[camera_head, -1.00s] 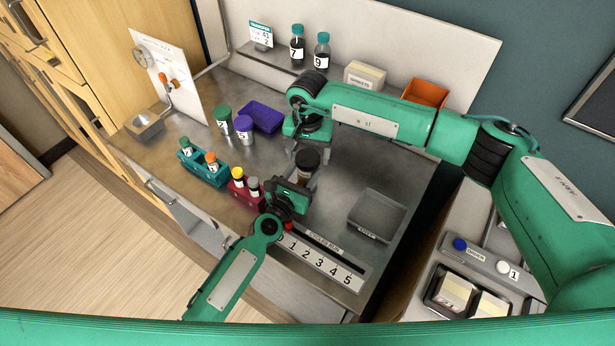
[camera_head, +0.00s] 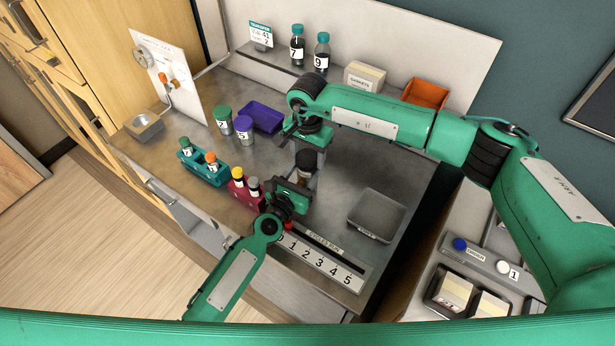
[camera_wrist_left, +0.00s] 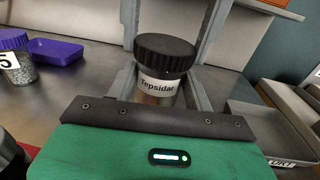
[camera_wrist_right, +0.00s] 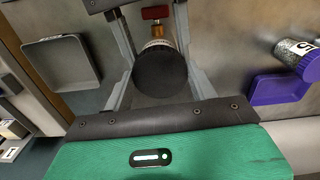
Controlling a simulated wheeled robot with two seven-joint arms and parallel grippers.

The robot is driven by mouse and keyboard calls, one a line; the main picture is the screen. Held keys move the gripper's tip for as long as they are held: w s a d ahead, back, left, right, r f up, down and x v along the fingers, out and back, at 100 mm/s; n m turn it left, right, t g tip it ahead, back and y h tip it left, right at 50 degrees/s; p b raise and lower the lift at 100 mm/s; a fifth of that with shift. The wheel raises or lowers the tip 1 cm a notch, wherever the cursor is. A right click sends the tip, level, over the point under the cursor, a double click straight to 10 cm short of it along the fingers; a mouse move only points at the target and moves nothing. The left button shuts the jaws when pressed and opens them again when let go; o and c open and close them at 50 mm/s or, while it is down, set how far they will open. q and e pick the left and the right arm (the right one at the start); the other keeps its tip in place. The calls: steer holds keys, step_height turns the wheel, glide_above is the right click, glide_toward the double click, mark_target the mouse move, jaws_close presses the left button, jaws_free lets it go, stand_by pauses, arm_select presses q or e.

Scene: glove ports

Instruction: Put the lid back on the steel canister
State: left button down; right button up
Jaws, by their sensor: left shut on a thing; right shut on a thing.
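The steel canister (camera_wrist_left: 158,88) stands upright on the bench, with a white "Tepsidar" label. The ribbed black lid (camera_wrist_left: 165,52) sits on its top; it also shows in the head view (camera_head: 305,158) and the right wrist view (camera_wrist_right: 160,72). I cannot tell whether it is fully tightened. My left gripper (camera_wrist_left: 160,85) is shut on the canister body from the front. My right gripper (camera_wrist_right: 158,65) reaches in from behind and above, shut on the lid, its fingers on either side. The fingers hide parts of the canister in the head view.
A teal rack (camera_head: 205,169) and a red rack (camera_head: 243,190) of vials stand left of the canister. A grey tray (camera_head: 377,214) sits at right. A numbered strip (camera_head: 320,262) runs along the front.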

steer(key=m, duration=0.4)
steer(key=shift+m, duration=0.4)
steer(key=m, duration=0.2)
steer(key=shift+m, duration=0.4)
steer(key=m, duration=0.4)
steer(key=shift+m, duration=0.4)
steer(key=m, duration=0.7)
steer(key=shift+m, duration=0.4)
steer(key=m, duration=1)
steer(key=o, duration=1.1)
steer(key=shift+o, duration=0.2)
